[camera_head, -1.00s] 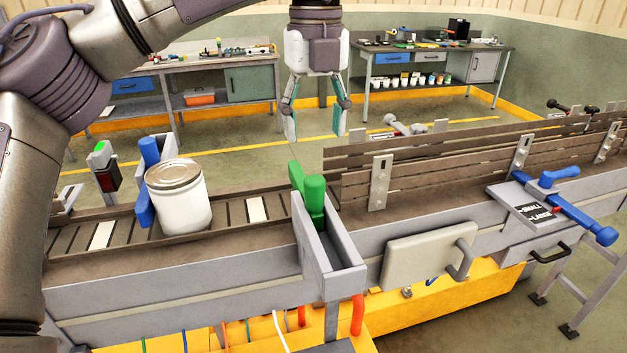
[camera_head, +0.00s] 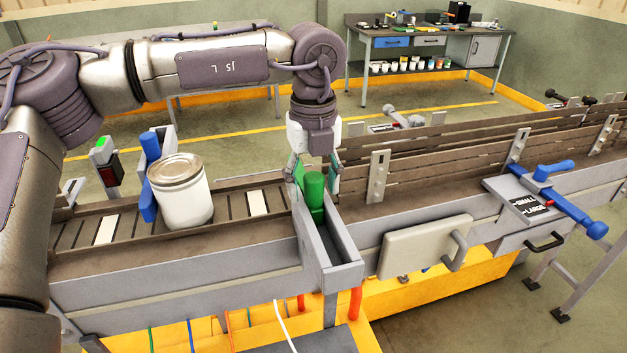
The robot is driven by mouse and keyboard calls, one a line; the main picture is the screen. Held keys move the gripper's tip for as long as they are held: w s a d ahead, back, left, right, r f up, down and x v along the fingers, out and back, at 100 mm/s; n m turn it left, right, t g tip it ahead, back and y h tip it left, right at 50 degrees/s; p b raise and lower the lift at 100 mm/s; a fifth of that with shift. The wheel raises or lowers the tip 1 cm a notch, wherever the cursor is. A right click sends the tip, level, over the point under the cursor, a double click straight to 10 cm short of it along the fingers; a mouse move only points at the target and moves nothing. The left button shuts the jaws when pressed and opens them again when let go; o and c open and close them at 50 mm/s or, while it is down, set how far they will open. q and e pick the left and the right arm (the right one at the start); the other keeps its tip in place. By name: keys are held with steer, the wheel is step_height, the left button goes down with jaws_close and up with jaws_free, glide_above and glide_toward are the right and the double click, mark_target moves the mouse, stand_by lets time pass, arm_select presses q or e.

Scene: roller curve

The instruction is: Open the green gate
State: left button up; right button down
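The green gate (camera_head: 315,191) stands upright in a grey metal housing at the front edge of the conveyor, right of the can. A second green part shows just behind it, partly hidden by my gripper. My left gripper (camera_head: 316,178) points straight down at the green gate's top, one finger on each side of it. The fingers look apart; whether they touch the green part I cannot tell. My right gripper is not in view.
A white can (camera_head: 181,192) with a brown lid stands on the roller conveyor, beside a blue gate (camera_head: 149,178). A blue lever (camera_head: 563,205) sits at the right by a small/large label. Slatted side rails (camera_head: 450,160) run along the right section. A workbench (camera_head: 430,50) stands behind.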

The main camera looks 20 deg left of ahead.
arm_select(q)
steer(key=shift+r, duration=0.1)
jaws_close()
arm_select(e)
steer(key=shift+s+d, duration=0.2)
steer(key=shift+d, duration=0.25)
arm_select(q)
steer(key=shift+d, duration=0.1)
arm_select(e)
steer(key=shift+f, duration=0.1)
